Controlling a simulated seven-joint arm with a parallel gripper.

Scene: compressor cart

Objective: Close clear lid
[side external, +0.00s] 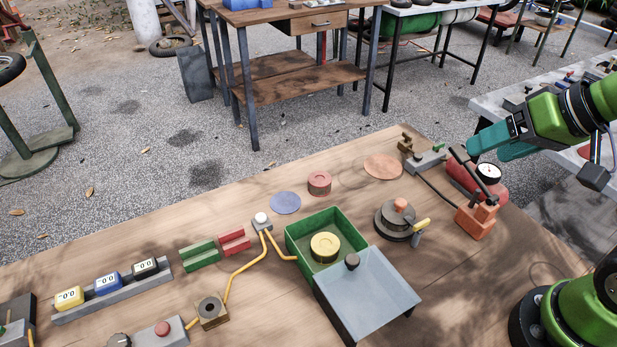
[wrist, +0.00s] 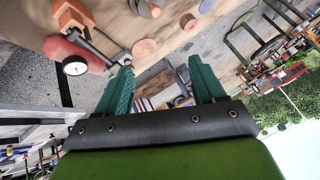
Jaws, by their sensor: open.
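The clear lid (side external: 372,296) is a pale, see-through bluish panel with a dark knob (side external: 352,261). It lies at the front right side of a green open box (side external: 300,252), one edge meeting the box's near rim, so the box's opening is uncovered. A yellow round part (side external: 325,246) sits inside the box. My gripper (side external: 473,148) has teal fingers, open and empty, high at the right rear of the table, well away from the lid. Its fingers also show apart in the wrist view (wrist: 160,66). I cannot make out the lid in the wrist view.
A dark round fixture with an orange knob (side external: 403,206) and an orange clamp (side external: 477,219) stand right of the box. A white gauge (side external: 488,173) on a red base is near my gripper. Left are red and green blocks and counters (side external: 109,283).

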